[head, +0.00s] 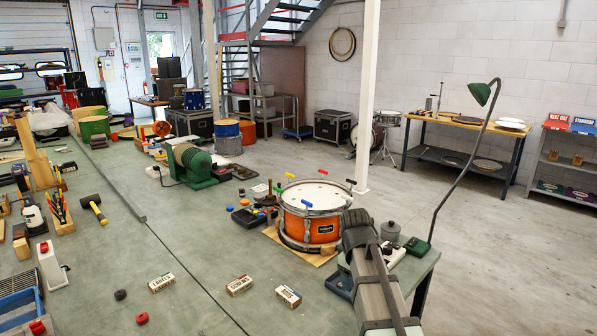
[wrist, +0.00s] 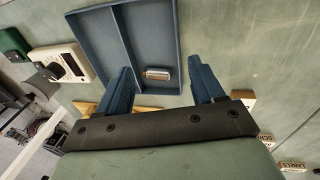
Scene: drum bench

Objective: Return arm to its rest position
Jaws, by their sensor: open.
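My gripper (wrist: 160,66) is open in the wrist view, its two blue fingers apart with nothing held between them. Beyond the fingertips lies a blue tray (wrist: 98,38) with a divider. A small metallic cylinder (wrist: 157,73) lies in its right compartment and shows between the fingers. I cannot tell the height of the fingers above it. In the head view my arm stands at the lower right and my fingers are hidden. Part of the blue tray (head: 339,286) shows to the left of my arm.
An orange drum (head: 311,228) stands on a wooden board behind my arm. A white box with dark knobs (wrist: 60,62) is beside the tray. Small labelled cartons (head: 239,285) lie to the left, with open bench around them. A green lamp (head: 481,94) leans over the right edge.

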